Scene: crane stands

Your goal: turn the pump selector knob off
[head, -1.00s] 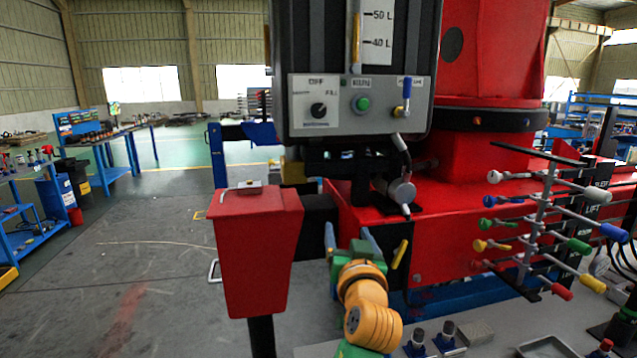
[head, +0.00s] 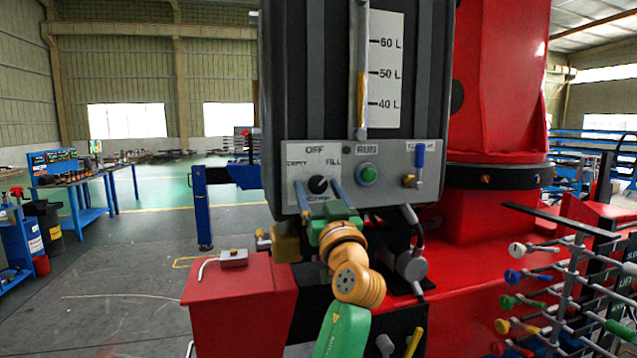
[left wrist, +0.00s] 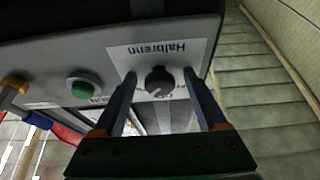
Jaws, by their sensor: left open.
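The black pump selector knob (head: 318,184) sits on a white label plate on the grey control panel (head: 395,197). OFF is printed above it, FILL to its right, and a hard-to-read word to its left. Its pale mark seems to point up and right, toward FILL. My left gripper (head: 320,190) is open in front of the panel, one finger on each side of the knob. In the left wrist view the knob (left wrist: 158,80) lies between the two blue fingertips (left wrist: 160,76), with a visible gap on both sides. My right gripper is not in view.
Right of the knob are a green RUN button (head: 369,174) and a blue-handled lever (head: 420,157). A vertical level gauge (head: 387,70) is above. A red box (head: 235,290) stands below left. A rack of coloured levers (head: 565,290) is at the right.

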